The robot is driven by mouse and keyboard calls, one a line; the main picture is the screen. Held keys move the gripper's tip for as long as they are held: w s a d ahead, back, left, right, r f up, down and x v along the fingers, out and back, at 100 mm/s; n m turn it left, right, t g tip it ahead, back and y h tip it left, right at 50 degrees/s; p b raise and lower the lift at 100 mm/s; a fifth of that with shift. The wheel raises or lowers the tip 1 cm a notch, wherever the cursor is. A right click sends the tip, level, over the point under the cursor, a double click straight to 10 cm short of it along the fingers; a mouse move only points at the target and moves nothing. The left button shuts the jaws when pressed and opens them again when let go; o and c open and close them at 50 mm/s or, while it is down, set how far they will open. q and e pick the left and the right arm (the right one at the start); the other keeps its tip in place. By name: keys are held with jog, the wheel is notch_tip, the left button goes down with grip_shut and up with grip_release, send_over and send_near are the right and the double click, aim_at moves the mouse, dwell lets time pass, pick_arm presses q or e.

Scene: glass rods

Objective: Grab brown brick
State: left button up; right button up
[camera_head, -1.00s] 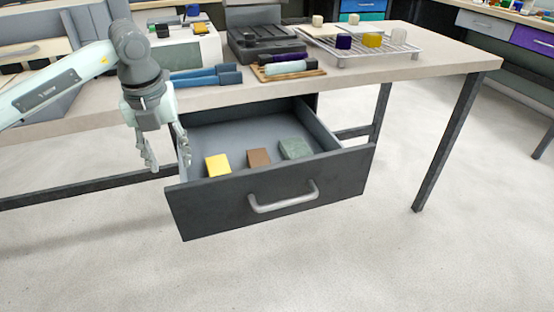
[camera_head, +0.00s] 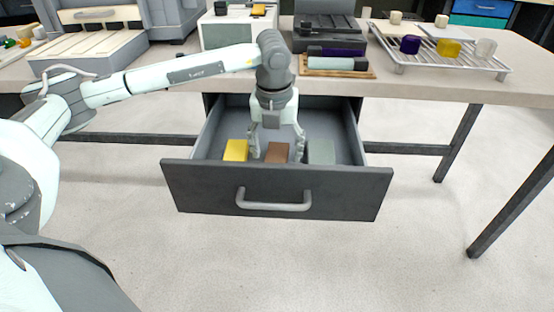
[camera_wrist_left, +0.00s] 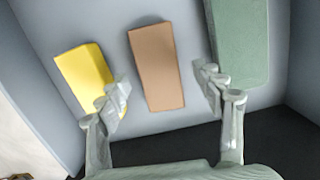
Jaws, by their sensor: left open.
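The brown brick (camera_head: 278,152) lies in the open drawer (camera_head: 190,180), between a yellow brick (camera_head: 236,150) on its left and a grey-green brick (camera_head: 321,152) on its right. My left gripper (camera_head: 277,152) points down into the drawer with its fingers spread on either side of the brown brick. In the left wrist view the brown brick (camera_wrist_left: 156,66) sits between the open fingers (camera_wrist_left: 162,95), with a gap on both sides. The left finger overlaps the yellow brick (camera_wrist_left: 86,75), and the right finger is close to the grey-green brick (camera_wrist_left: 240,40). My right gripper does not show.
The drawer's front panel with its handle (camera_head: 272,205) stands nearest, and its side walls border the bricks. Above it is the table (camera_head: 420,88), with a wooden tray (camera_head: 345,72) of rods and a wire rack (camera_head: 440,62) holding coloured pieces.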

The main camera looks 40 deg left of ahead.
pick_arm(q)
notch_tip(320, 180, down, 2)
jog(key=shift+w+a+f, duration=0.1)
jog(key=shift+a+f, duration=0.05)
grip_shut()
dwell(0.5)
